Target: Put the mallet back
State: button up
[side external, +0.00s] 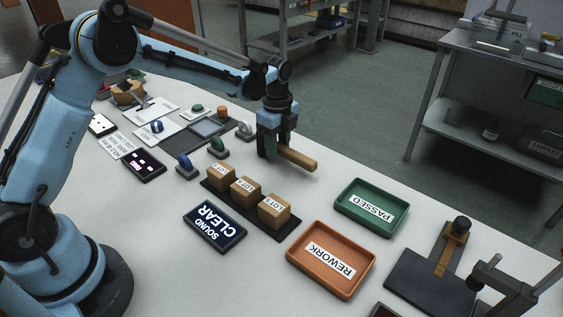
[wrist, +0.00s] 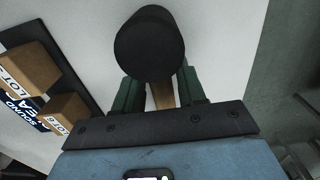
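My gripper (side external: 268,150) has green fingers and hangs over the white table, beyond the row of lot blocks. It is shut on the mallet, whose wooden handle (side external: 298,158) sticks out to the right in the side view. In the wrist view the mallet's black round end (wrist: 150,45) is close to the camera, and a strip of wooden handle (wrist: 161,96) shows between the two fingers (wrist: 160,92). The handle looks roughly level.
Lot blocks (side external: 245,190) stand on a dark strip near a "SOUND CLEAR" sign (side external: 215,226). A green PASSED tray (side external: 350,224) and an orange REWORK tray (side external: 305,280) lie to the right. Beyond is a dark fixture (side external: 415,282).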

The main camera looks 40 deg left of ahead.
aim_at(278, 144)
jog(key=shift+o, duration=1.2)
jog(key=shift+r, duration=0.15)
notch_tip(278, 144, up, 12)
jog(key=f, duration=0.1)
jog(key=s+r+n+t, duration=0.3)
jog(key=s+r+n, duration=0.3)
jog(key=s+n, duration=0.3)
jog(key=s+f+n+t, duration=0.4)
jog(key=s+f+n, duration=0.1)
jog(key=s+n, duration=0.4)
jog(key=s, duration=0.2)
jog(key=shift+s+a, duration=0.25)
jog(key=shift+s, duration=0.05)
